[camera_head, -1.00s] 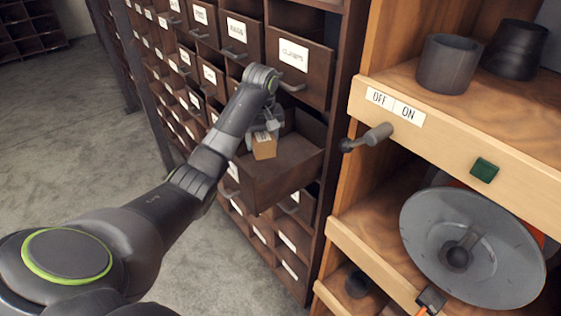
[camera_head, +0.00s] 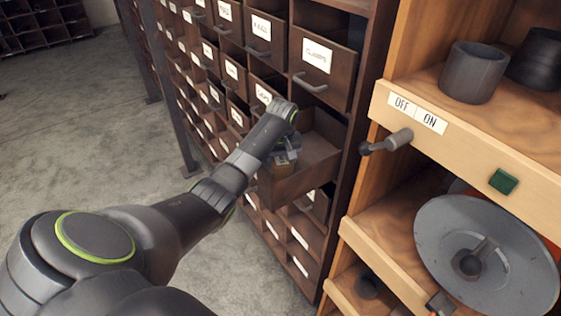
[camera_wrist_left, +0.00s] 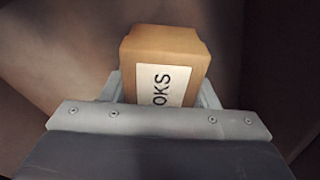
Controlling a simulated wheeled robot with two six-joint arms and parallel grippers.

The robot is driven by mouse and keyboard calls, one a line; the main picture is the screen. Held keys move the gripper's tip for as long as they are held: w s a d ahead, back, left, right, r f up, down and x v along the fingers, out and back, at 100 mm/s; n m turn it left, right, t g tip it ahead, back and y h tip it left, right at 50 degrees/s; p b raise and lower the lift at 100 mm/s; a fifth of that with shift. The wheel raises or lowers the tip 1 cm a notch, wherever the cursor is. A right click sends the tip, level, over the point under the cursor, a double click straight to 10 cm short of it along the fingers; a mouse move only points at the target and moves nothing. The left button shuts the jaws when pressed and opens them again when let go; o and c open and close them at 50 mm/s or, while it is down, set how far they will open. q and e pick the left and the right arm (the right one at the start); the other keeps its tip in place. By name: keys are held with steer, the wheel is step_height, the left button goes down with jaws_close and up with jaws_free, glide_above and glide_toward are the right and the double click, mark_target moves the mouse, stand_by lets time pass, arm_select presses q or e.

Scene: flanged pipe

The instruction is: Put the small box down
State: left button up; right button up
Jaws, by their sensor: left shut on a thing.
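The small box (camera_wrist_left: 166,50) is tan cardboard with a white label, of which "OKS" shows in the left wrist view. My left gripper (camera_head: 284,158) is shut on it; in the wrist view the fingers (camera_wrist_left: 160,88) stand on both sides of the box. I cannot tell whether the box touches the drawer's floor. My right gripper is not in view.
Labelled drawers (camera_head: 324,68) rise just above and behind the open drawer. A wooden shelf unit (camera_head: 480,138) stands to the right, with an OFF/ON lever (camera_head: 388,141), a green button (camera_head: 503,181) and a grey round lid (camera_head: 487,250). The floor (camera_head: 70,130) at left is clear.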

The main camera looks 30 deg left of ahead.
mark_target(281, 158)
arm_select(q)
steer(key=o, duration=1.3)
steer(key=r, duration=0.2)
steer(key=r+b, duration=0.1)
steer(key=r, duration=0.1)
steer(key=r+b, duration=0.1)
steer(key=r, duration=0.1)
steer(key=shift+s+d+r, duration=0.3)
steer(key=shift+r, duration=0.55)
